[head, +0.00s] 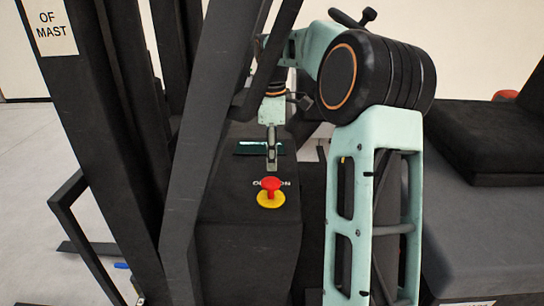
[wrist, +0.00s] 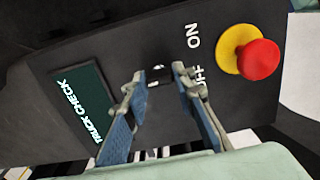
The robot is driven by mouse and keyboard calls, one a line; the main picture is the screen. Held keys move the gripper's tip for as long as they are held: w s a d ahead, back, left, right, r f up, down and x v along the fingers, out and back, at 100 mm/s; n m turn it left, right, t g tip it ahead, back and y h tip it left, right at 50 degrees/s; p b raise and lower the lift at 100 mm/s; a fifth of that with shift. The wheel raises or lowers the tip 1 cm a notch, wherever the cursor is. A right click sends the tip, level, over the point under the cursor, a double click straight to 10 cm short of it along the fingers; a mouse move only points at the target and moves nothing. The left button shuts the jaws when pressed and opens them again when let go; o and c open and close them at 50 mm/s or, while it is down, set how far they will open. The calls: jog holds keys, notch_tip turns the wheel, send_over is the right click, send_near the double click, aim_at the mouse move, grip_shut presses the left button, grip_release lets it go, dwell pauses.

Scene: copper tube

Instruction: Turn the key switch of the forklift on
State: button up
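The forklift's dark control panel (head: 230,190) shows in the head view between the mast and my arm. My gripper (head: 272,166) points down at it, just behind the red button. In the wrist view, my gripper (wrist: 160,73) has its two fingers apart. A small dark key switch (wrist: 156,75) with a light mark shows between the fingertips, with a gap on each side; I cannot tell its exact angle. The white "ON" label (wrist: 193,36) is readable beside it. The "OFF" label (wrist: 201,76) is partly covered by the right finger. The head view does not show the key clearly.
A red stop button (wrist: 258,59) on a yellow base sits right of the labels; it also shows in the head view (head: 270,184). A screen (wrist: 84,105) reading "TRUCK CHECK" lies left of the fingers. The dark mast (head: 110,120) stands left, the seat (head: 490,140) right.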

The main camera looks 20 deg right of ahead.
grip_shut()
jog(key=m, duration=0.4)
jog(key=shift+m, duration=0.3)
jog(key=m, duration=0.3)
jog(key=shift+m, duration=2.1)
jog(key=o, duration=0.8)
grip_release()
